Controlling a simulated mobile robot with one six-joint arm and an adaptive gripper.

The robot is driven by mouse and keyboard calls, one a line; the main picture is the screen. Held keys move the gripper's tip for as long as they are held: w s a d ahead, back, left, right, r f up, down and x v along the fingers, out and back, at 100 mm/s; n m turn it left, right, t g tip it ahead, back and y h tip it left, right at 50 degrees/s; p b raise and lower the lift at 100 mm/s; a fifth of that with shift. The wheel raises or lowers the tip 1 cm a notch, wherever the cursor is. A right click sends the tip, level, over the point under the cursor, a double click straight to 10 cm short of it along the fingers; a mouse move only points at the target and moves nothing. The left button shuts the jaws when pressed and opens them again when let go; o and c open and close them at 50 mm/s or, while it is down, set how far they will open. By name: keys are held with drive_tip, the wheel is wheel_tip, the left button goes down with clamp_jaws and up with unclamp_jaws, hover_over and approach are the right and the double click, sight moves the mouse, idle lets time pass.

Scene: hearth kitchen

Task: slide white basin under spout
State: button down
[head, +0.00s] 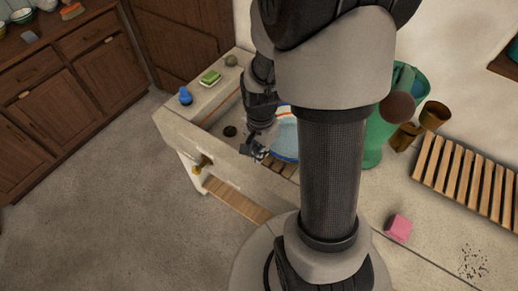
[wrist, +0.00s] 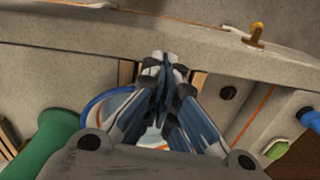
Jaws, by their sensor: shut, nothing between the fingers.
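The white basin with a blue rim (head: 287,143) sits in the stone sink, partly hidden behind my arm in the head view. In the wrist view its blue rim and pale inside (wrist: 100,108) show left of and below my fingers, which cover part of it. My gripper (head: 256,153) is shut and empty, pointing down over the sink beside the basin's left side. Its closed fingertips also show in the wrist view (wrist: 164,62). I cannot tell whether they touch the basin. A green pump-like body (head: 376,140) stands right of the sink; its spout is not clearly visible.
The sink's stone front wall (head: 230,160) lies close to my fingertips. A wooden slatted rack shows under the basin. A dark drain hole (head: 230,131), a green sponge (head: 210,78) and a blue bottle (head: 185,96) are to the left. A brass tap (head: 203,162) juts from the front.

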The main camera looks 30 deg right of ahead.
wheel_tip(320, 180, down, 8)
drive_tip(key=b, duration=0.2)
drive_tip(key=shift+b, duration=0.35)
drive_tip(key=shift+w+d+r, duration=0.1)
drive_tip(key=shift+w+d, duration=0.15)
drive_tip(key=shift+d, duration=0.35)
drive_tip(key=shift+w+d+r, duration=0.1)
drive_tip(key=shift+w+d, duration=0.1)
drive_tip(key=shift+d, duration=0.4)
drive_tip(key=shift+w+d, duration=0.25)
drive_tip(key=shift+d, duration=0.45)
drive_tip(key=shift+d, duration=0.1)
drive_tip(key=d, duration=0.1)
drive_tip(key=w+d, duration=0.1)
drive_tip(key=d, duration=0.1)
drive_tip(key=w+d, duration=0.1)
drive_tip(key=d, duration=0.1)
drive_tip(key=shift+d, duration=0.15)
drive_tip(key=shift+s, duration=0.1)
